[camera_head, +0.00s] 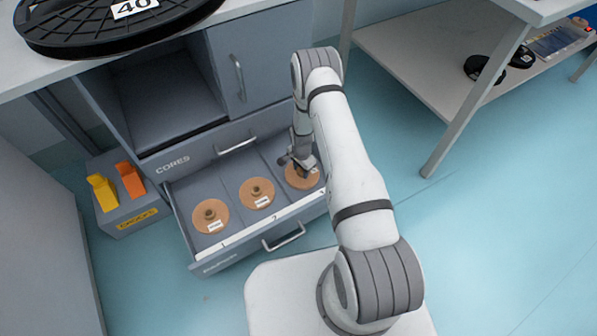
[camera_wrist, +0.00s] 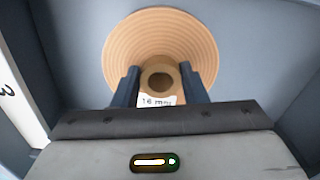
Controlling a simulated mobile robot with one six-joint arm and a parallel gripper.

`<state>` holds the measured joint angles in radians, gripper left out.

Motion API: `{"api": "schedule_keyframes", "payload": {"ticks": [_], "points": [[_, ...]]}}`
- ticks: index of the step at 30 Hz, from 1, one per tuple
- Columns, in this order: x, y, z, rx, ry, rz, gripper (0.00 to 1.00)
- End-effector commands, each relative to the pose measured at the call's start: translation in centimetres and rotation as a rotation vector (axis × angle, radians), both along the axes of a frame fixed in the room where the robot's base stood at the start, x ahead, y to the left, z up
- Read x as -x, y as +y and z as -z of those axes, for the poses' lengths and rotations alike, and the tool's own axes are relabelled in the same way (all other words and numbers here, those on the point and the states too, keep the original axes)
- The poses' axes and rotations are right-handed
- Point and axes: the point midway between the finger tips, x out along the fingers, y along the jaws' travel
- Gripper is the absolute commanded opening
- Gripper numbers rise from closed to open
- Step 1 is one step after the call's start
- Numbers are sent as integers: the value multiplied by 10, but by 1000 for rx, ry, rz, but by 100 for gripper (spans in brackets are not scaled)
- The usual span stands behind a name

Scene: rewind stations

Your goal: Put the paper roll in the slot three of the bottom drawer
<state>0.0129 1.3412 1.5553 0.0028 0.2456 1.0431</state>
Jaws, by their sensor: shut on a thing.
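The bottom drawer (camera_head: 234,244) is pulled open, with three brown paper rolls lying flat in a row of compartments. One paper roll (camera_head: 211,216) is in the left compartment and another paper roll (camera_head: 257,193) is in the middle one. The third paper roll (camera_head: 314,180) is in the right compartment, partly hidden by my gripper (camera_head: 297,161). In the wrist view my gripper (camera_wrist: 158,88) is shut on the raised core of this paper roll (camera_wrist: 160,37), which has a "16 mm" label. A "3" shows on the drawer edge there. I cannot tell whether the roll touches the drawer floor.
The "CORES" drawer (camera_head: 177,161) above is shut. A grey box (camera_head: 128,214) with yellow and orange items stands left of the open drawer. A large black reel marked 40 (camera_head: 105,27) lies on the bench top. A shelf table (camera_head: 420,50) stands at right, with clear floor before it.

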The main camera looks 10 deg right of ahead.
Motion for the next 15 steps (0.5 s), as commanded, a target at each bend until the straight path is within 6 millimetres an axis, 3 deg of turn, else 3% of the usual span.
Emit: {"api": "schedule_keyframes", "payload": {"ticks": [11, 12, 15], "points": [[-1, 0, 6, 0, -1, 0, 11], [-1, -1, 5, 0, -1, 1, 41], [0, -1, 5, 0, -1, 1, 50]]}}
